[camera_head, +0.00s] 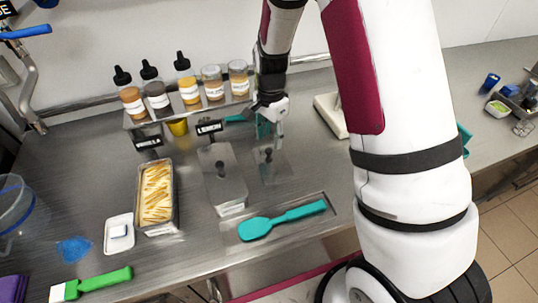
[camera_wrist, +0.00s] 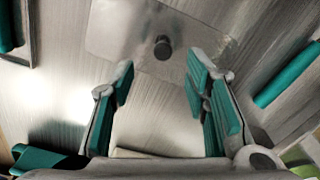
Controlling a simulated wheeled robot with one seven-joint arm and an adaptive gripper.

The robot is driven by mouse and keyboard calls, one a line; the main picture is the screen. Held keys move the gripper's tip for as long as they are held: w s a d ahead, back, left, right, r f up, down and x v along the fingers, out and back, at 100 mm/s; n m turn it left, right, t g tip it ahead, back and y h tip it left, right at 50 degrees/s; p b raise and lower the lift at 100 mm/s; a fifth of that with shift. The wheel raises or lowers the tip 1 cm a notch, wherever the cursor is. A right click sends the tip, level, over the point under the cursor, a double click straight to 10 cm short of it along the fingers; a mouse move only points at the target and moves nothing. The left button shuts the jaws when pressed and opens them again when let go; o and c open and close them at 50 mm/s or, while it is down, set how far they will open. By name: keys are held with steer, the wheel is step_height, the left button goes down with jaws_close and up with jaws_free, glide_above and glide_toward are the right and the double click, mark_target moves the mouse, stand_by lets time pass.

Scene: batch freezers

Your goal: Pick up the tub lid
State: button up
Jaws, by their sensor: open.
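A flat, pale, see-through tub lid (camera_head: 276,174) with a small dark knob lies on the steel counter, right of a lidded steel tub (camera_head: 224,190). In the wrist view the lid (camera_wrist: 118,32) is at the top, its knob (camera_wrist: 162,48) between and beyond the fingertips. My gripper (camera_head: 268,128) is above the lid's far side in the head view. In the wrist view my gripper (camera_wrist: 162,82) is open, its teal-padded fingers apart with nothing between them. The gripper and wrist hide part of the lid's far edge in the head view.
A teal spatula (camera_head: 283,219) lies in front on a shallow tray. A tub of pale ice cream (camera_head: 155,193) stands at left. Several bottles and jars (camera_head: 190,92) line a rack behind. A white board-like item (camera_head: 331,116) is right of the gripper.

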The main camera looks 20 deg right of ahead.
mark_target(269, 150)
steer(key=shift+w+a+f+p, duration=0.15)
steer(key=shift+f+p, duration=0.45)
steer(key=shift+f, duration=2)
jaws_close()
